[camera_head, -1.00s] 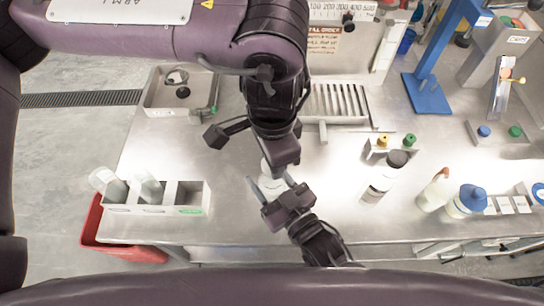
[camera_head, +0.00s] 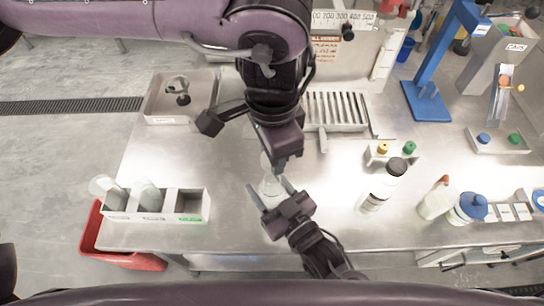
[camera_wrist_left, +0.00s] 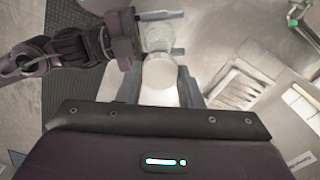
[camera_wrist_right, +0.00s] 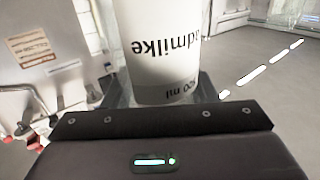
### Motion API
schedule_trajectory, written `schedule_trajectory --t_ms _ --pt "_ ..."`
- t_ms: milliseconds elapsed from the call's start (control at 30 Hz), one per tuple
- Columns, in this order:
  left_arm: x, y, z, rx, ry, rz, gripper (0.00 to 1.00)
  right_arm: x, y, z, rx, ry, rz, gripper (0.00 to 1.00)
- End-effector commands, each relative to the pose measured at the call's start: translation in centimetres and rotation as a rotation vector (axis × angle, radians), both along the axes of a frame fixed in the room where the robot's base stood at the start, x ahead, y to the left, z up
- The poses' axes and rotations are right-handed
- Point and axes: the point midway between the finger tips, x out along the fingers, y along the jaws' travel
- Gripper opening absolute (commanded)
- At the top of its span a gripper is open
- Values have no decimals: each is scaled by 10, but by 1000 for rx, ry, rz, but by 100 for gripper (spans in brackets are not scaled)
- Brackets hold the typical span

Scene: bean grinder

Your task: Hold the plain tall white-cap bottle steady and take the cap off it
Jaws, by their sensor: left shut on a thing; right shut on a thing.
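The tall clear bottle with a white label (camera_head: 270,187) stands upright near the front middle of the bench. My right gripper (camera_head: 271,190) is shut on its body from the front. The right wrist view shows the label (camera_wrist_right: 168,45) up close, with its print upside down. My left gripper (camera_head: 272,158) is above the bottle. In the left wrist view it is shut on the round white cap (camera_wrist_left: 160,73), with the bottle's clear body (camera_wrist_left: 160,38) beyond it. The left fingertips are partly hidden in the head view. I cannot tell whether the cap is still seated on the neck.
A white rack (camera_head: 122,208) with clear bottles is at the front left, above a red bin (camera_head: 130,258). A labelled bottle with a dark cap (camera_head: 378,195), a squeeze bottle (camera_head: 436,203) and a blue-capped bottle (camera_head: 465,210) stand to the right. A slotted drain (camera_head: 337,105) is behind.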

Motion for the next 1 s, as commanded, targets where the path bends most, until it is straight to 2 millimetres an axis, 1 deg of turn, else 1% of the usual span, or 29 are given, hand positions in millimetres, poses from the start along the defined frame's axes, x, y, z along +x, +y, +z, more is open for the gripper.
schedule_trajectory --t_ms 100,267,300,467,500,800,867,1000 --pt "0 0 5 0 0 0 5 0 0 0 0 0 0 0" --pt "0 0 5 0 1 0 5 0 0 0 0 0 0 0" --pt "0 0 5 0 1 0 5 0 0 0 0 0 0 55" --pt "0 0 5 0 1 0 5 0 0 0 0 0 0 76" --pt "0 0 5 0 1 0 5 0 0 0 0 0 0 78" --pt "0 0 4 1 1 0 5 -2 -2 -1 -1 1 0 78" --pt "0 0 1 1 1 0 5 -7 -5 -3 -2 2 0 78" --pt "0 0 -8 1 1 0 5 -27 -17 -5 -2 5 3 78"
